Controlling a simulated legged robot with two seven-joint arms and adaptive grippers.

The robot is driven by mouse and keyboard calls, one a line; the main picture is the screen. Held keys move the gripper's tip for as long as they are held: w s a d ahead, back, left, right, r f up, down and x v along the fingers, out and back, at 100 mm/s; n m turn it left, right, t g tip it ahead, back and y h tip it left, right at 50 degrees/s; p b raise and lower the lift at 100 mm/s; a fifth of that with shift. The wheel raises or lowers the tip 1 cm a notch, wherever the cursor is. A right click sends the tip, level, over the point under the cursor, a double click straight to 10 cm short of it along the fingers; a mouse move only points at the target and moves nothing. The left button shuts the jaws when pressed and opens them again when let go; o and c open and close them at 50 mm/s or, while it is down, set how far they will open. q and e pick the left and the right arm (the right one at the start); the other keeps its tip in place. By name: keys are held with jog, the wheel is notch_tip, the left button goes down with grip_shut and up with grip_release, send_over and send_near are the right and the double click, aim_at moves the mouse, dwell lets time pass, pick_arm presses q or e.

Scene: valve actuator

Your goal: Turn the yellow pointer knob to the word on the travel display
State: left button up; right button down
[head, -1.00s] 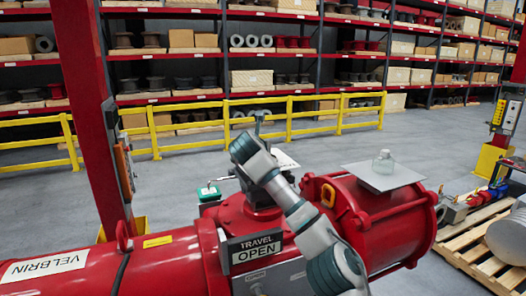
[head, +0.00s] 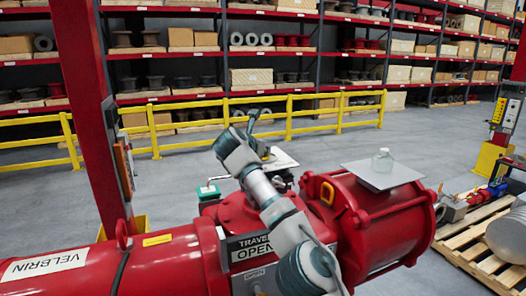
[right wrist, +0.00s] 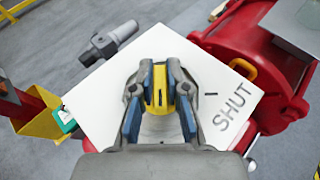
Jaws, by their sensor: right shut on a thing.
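The yellow pointer knob (right wrist: 159,88) stands on a white plate (right wrist: 100,100) in the right wrist view. My right gripper (right wrist: 160,74) is shut on it, with one finger on each side. A dark line on the knob's top runs up and down in that view. The word SHUT (right wrist: 235,103) is printed on the plate to the right of the knob, beside a short dark dash. In the head view the travel display (head: 250,249) reads OPEN; my right arm covers its right edge. My left gripper is not in view.
The plate sits above the red valve actuator (head: 395,225). A grey tray (head: 372,172) with a clear jar (head: 383,160) lies on the actuator at right. A red post (head: 88,110) stands at left. A yellow railing (head: 190,143) and shelves are behind.

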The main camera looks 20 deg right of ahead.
jog(key=shift+a+f, duration=0.1)
jog(key=shift+f, duration=0.25)
jog(key=c, duration=1.2)
grip_release()
jog(key=shift+o, duration=0.2)
jog(key=shift+a, duration=0.1)
jog(key=shift+r, duration=0.2)
jog(key=shift+s+a+r, duration=0.3)
jog(key=shift+s+a, duration=0.05)
jog(key=shift+a, duration=0.1)
jog(key=v, duration=1)
jog(key=shift+r, duration=0.1)
jog(key=shift+s+a+r, duration=0.15)
jog(key=shift+a, duration=0.3)
